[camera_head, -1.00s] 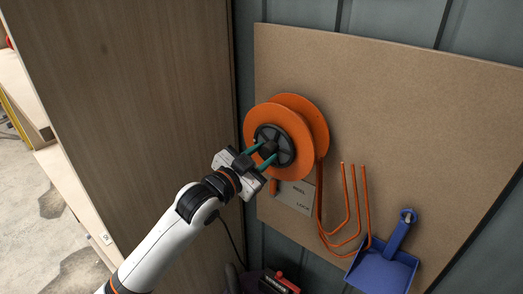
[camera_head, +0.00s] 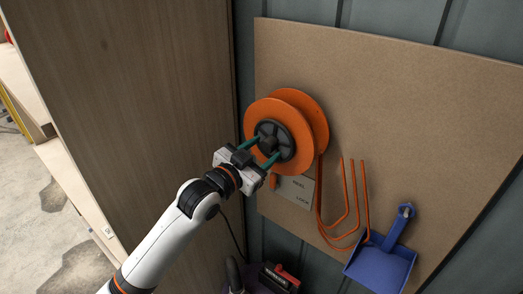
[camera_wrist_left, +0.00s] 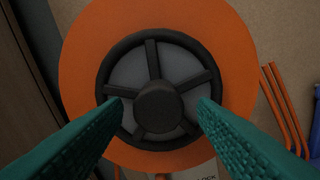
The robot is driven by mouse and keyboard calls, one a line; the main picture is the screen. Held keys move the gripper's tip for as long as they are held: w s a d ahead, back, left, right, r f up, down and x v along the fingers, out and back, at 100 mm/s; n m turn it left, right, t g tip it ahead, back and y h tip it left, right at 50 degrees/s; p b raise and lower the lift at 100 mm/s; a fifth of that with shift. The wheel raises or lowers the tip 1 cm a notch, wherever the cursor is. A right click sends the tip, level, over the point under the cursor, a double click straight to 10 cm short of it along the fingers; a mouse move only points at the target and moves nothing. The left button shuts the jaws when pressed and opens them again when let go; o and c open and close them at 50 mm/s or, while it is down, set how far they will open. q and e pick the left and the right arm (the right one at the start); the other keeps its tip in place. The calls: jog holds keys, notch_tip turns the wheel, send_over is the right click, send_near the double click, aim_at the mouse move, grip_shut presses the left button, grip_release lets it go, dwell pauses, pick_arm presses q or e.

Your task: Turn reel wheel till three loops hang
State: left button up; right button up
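The orange reel (camera_head: 262,112) is mounted on the brown board, with a dark spoked wheel (camera_head: 290,142) and round hub on its front. In the left wrist view the wheel (camera_wrist_left: 161,42) faces me, with the hub (camera_wrist_left: 158,106) in the middle. My left gripper (camera_head: 263,150) is open in front of the wheel. Its green fingertips (camera_wrist_left: 162,103) are spread to either side of the hub, apart from it; contact with the rim or spokes is unclear. Orange cord (camera_head: 319,200) runs down from the reel and curves beside upright orange strands (camera_head: 355,195). My right gripper is not in view.
A white label plate (camera_head: 300,190) and a small orange knob (camera_head: 273,181) sit below the reel. A blue dustpan (camera_head: 380,268) is at the board's lower right. A wooden panel (camera_head: 130,110) stands close on the left. A black and red object (camera_head: 280,278) lies below.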

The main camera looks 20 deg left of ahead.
pick_arm(q)
jog(key=shift+r, duration=0.1)
jog(key=shift+s+a+b, duration=0.2)
jog(key=shift+s+b, duration=0.15)
jog(key=shift+s, duration=0.2)
jog(key=b+v, duration=0.4)
jog(key=v, duration=0.7)
